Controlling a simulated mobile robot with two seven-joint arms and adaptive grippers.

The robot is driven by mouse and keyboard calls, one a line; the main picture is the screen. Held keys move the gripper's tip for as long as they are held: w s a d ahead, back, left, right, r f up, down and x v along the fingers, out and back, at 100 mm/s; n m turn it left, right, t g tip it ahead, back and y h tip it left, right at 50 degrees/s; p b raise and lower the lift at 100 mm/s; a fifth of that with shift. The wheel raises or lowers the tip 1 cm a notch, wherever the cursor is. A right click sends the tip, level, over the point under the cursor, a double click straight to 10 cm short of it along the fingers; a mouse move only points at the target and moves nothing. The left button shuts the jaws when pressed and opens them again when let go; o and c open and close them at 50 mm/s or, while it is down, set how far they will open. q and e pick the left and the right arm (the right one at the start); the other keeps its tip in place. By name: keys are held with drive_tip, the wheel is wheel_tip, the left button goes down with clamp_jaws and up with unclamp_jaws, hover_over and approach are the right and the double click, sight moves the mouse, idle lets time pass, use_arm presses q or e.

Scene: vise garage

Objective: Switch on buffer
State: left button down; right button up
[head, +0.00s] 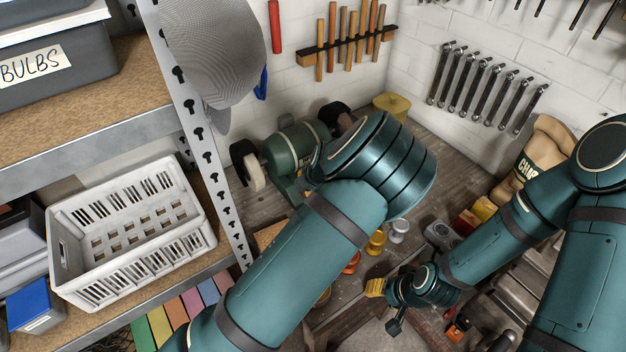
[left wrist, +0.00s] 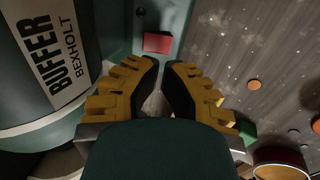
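The green buffer (head: 292,147) stands on the bench against the back wall, with a pale wheel at its left end. Its label (left wrist: 62,55) fills the upper left of the left wrist view. In that view a red rectangular piece (left wrist: 157,42) shows on a teal surface just beyond my fingertips. My left gripper (left wrist: 163,67) has yellow fingers with dark pads, a narrow gap between them and nothing visible in it. It is apart from the red piece in the picture. In the head view my left arm hides it. My right gripper (head: 382,300) is over the bench, lower centre; its opening is unclear.
A metal shelf with a white crate (head: 130,235) and its upright post is on the left, close to my left arm. Small coloured jars (head: 375,242) stand on the bench beside that arm. A brown bag (head: 540,155) is at the right. Wrenches (head: 480,85) hang behind.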

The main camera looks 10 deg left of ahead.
use_arm(q)
drive_tip(key=shift+x, duration=2.25)
